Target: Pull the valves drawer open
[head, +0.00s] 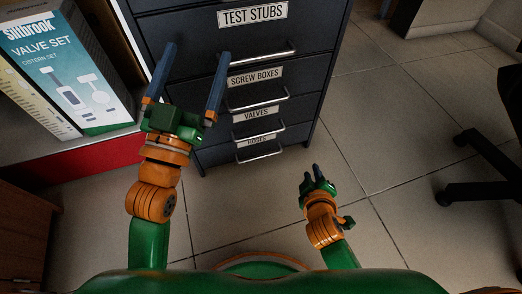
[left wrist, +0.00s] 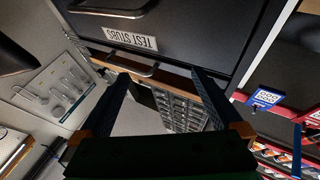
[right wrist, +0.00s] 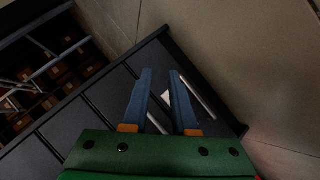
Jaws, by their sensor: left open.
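The dark cabinet (head: 190,50) has stacked drawers, each with a label above a bar handle. The valves drawer's label (head: 256,114) and its handle (head: 262,131) are low on the front, and the drawer looks closed. My left gripper (head: 196,50) is open and empty, its fingers at the cabinet's left side, above and left of the valves handle. In the left wrist view its spread fingers (left wrist: 162,80) point towards the test stubs label (left wrist: 130,38). My right gripper (head: 324,172) is low, right of the cabinet; the right wrist view shows its fingers (right wrist: 160,71) apart, with the cabinet beyond.
The test stubs (head: 252,14) and screw boxes (head: 254,76) drawers are above the valves one, another below (head: 258,141). A valve set box (head: 85,75) stands on a shelf at left. A chair base (head: 475,160) is at right. Tiled floor (head: 385,120) between is clear.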

